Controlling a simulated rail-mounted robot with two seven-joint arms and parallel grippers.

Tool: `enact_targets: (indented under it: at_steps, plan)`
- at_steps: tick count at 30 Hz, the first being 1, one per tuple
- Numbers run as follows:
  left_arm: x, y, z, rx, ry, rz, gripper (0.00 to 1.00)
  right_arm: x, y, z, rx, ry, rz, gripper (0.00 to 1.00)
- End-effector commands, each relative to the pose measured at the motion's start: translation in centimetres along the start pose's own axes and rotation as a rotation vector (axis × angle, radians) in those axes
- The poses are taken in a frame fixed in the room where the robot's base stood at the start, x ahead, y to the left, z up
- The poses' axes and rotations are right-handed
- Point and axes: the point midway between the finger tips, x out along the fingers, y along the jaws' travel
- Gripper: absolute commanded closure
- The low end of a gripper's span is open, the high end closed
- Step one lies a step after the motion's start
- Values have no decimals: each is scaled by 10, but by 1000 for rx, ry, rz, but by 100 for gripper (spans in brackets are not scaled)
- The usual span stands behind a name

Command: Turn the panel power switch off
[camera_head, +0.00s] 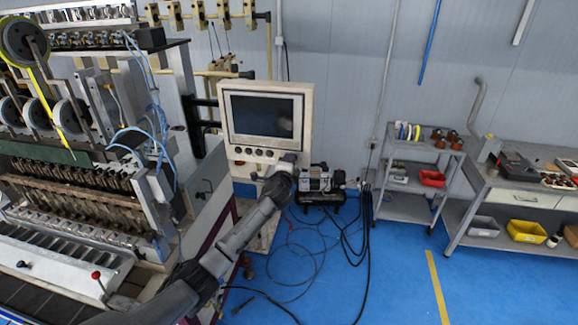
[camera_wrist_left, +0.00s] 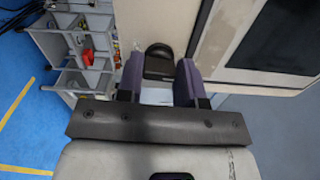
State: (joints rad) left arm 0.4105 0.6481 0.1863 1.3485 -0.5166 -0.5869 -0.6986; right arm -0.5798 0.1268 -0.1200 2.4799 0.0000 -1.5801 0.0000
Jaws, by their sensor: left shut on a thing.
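The control panel (camera_head: 305,140) is a pale cabinet with a dark screen (camera_head: 262,116) and a row of dark knobs (camera_head: 258,152) below it. My left gripper (camera_head: 290,160) is at the panel's lower right corner. In the left wrist view, a black rounded switch handle (camera_wrist_left: 158,54) sits on the pale panel face between the two purple fingers of my left gripper (camera_wrist_left: 160,72). The gripper is shut on this power switch. In the head view my gripper hides the switch, and its turned position is unclear. My right gripper is in neither view.
The coil winder (camera_head: 75,185) fills the left side beside the panel. A black compressor (camera_head: 318,188) and loose cables (camera_head: 365,240) are on the floor below. A grey shelf cart (camera_head: 415,170) and a workbench (camera_head: 510,188) stand right. Blue floor between them is clear.

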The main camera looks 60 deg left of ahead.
Motion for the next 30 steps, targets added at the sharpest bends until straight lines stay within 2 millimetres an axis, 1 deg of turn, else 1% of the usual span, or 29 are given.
enact_targets:
  at_steps: [9,24,25,30]
  plan:
    - [0,1,0,-85,-1,0,90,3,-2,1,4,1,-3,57]
    - [0,1,0,-98,-1,1,90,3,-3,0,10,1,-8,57]
    - [0,1,0,-98,-1,1,63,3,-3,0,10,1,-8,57]
    - [0,1,0,-97,-1,1,47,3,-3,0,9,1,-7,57]
